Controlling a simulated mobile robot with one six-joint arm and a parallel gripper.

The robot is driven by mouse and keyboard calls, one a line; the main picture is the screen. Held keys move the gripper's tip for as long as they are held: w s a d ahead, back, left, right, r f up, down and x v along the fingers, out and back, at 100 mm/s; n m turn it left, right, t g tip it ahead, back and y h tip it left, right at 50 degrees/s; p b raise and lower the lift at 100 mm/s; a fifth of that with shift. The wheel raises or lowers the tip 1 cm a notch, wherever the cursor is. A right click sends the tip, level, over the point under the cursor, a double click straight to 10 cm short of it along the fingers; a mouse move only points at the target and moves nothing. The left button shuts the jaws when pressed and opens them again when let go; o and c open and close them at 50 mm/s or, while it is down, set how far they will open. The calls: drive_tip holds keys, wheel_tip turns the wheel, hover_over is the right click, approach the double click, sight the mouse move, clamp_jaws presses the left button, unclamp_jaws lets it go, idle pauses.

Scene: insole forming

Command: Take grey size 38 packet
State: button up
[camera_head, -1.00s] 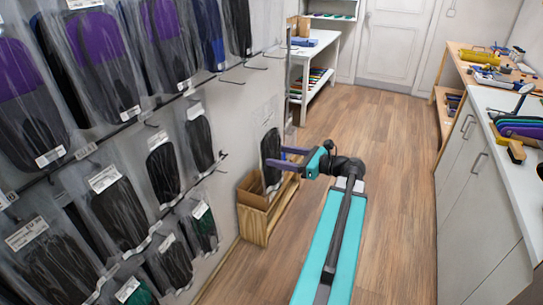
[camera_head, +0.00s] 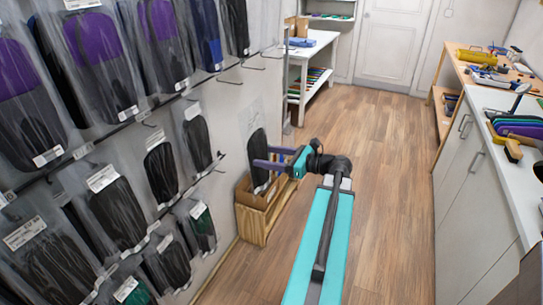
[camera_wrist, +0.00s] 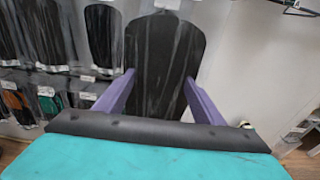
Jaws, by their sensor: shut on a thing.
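A clear packet with a dark grey, almost black insole (camera_head: 258,150) hangs upright near the wall, above a box. My gripper (camera_head: 268,158), with purple fingers, is shut on this packet. In the wrist view the dark insole packet (camera_wrist: 165,62) stands upright between my two fingers (camera_wrist: 152,88). A white label shows at its top edge, but it is too small to read, so I cannot tell its size.
A cardboard box in a wooden stand (camera_head: 252,213) is below my gripper. Hanging packets with dark, purple, blue and green insoles (camera_head: 120,212) fill the wall at left. Cabinets (camera_head: 478,165) line the right. The wooden floor (camera_head: 385,150) between is clear.

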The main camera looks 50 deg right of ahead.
drive_tip(key=shift+w, duration=0.1)
idle(0.3)
drive_tip(key=shift+r+b+x, duration=0.15)
drive_tip(key=shift+b+x, duration=0.25)
drive_tip(key=shift+x, duration=0.85)
drive_tip(key=shift+r+b+x, duration=0.2)
drive_tip(key=shift+b+x, duration=0.2)
drive_tip(key=shift+x, duration=0.85)
drive_tip(key=shift+r+b+x, duration=0.15)
drive_tip(key=shift+b+x, duration=0.25)
drive_tip(key=shift+x, duration=0.85)
drive_tip(key=shift+w, duration=0.15)
